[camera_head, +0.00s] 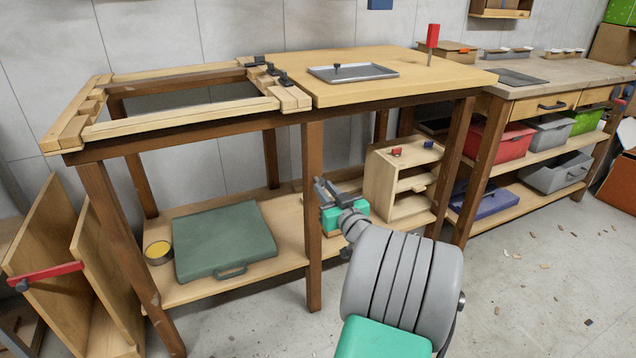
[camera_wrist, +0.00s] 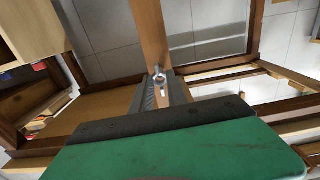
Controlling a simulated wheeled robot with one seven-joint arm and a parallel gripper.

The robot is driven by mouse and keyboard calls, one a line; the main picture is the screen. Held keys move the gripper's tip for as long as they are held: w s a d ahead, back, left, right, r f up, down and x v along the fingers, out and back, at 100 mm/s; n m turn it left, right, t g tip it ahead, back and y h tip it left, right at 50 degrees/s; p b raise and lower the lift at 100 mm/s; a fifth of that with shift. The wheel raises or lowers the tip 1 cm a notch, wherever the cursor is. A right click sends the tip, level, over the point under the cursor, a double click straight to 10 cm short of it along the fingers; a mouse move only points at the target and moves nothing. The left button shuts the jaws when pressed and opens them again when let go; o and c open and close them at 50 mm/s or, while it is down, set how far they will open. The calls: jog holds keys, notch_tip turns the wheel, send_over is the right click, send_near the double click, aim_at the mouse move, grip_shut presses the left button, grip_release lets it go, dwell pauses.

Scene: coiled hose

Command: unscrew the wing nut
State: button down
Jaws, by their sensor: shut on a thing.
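My gripper (camera_head: 322,190) is low in front of the bench's middle leg, below the bench top and well away from the frame. In the wrist view, my gripper (camera_wrist: 161,84) is shut on a small pale metal piece (camera_wrist: 160,77) with a rounded end. It may be the wing nut, but it is too small to be sure. Several dark fittings (camera_head: 270,68) sit on the strips at the right end of the wooden frame (camera_head: 180,122). A small dark upright piece (camera_head: 337,68) stands in the grey tray (camera_head: 378,72) on the bench top.
The bench's brown middle leg (camera_head: 313,220) stands right behind my gripper. The floor in front is mostly clear.

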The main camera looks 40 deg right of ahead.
jog(key=shift+v, duration=2.1)
